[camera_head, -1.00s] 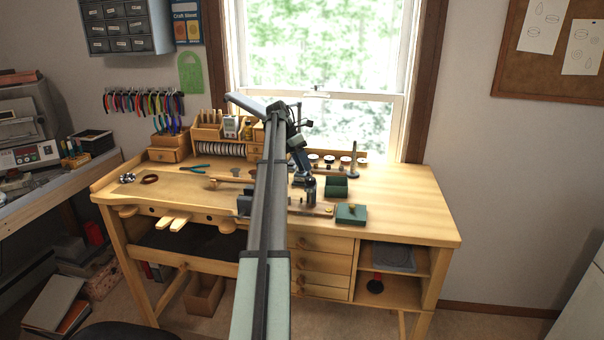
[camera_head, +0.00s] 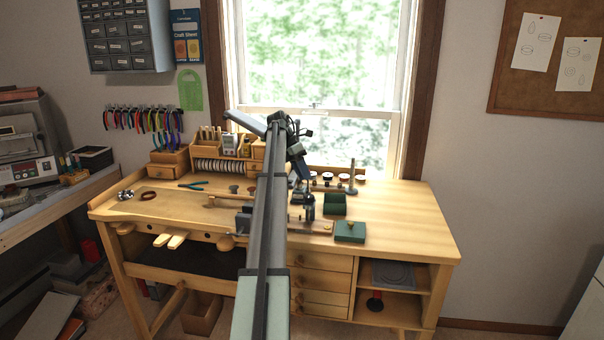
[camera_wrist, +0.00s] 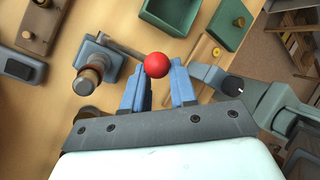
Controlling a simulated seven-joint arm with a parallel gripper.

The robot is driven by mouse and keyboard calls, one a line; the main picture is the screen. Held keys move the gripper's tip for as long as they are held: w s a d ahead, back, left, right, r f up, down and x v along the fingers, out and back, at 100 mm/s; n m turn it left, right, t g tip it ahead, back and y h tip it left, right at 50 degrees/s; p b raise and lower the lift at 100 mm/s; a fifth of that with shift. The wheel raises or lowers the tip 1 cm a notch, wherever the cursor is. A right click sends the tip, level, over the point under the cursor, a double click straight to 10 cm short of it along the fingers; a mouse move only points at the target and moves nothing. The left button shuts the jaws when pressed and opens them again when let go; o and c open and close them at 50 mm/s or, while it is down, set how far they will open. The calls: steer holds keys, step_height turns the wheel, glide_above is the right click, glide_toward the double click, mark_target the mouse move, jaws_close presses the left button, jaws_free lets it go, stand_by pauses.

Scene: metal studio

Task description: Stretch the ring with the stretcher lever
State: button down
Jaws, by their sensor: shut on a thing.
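The ring stretcher, a grey metal base with a short post (camera_wrist: 88,80), stands left of my gripper in the wrist view. Copper-brown bands show around the post's top; I cannot tell whether one is the ring. A thin grey lever (camera_wrist: 127,50) runs from the stretcher toward a red ball knob (camera_wrist: 157,65). The contact is partly hidden. In the head view my gripper (camera_head: 309,207) is low over the bench, and my arm hides part of the tools.
An open green box (camera_wrist: 170,15) and a green lidded block (camera_head: 350,231) stand close to my gripper. A wooden board (camera_head: 318,228) lies in front. A grey vise-like block (camera_head: 243,222) is left of my arm. The bench's right side (camera_head: 410,220) is clear.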

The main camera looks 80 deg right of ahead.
steer(key=shift+s+d+h, duration=0.15)
steer(key=shift+s+d, duration=0.05)
steer(key=shift+d, duration=0.3)
steer(key=shift+s+d+h, duration=0.15)
steer(key=shift+s+d, duration=0.05)
steer(key=shift+d, duration=0.25)
steer(key=c, duration=1.1)
jaws_free()
steer(key=shift+d, duration=0.1)
steer(key=shift+o, duration=0.8)
steer(key=shift+f, duration=0.1)
steer(key=shift+o, duration=1)
steer(key=shift+w+a, duration=0.15)
steer(key=shift+a, duration=0.05)
steer(key=shift+w+a, duration=0.1)
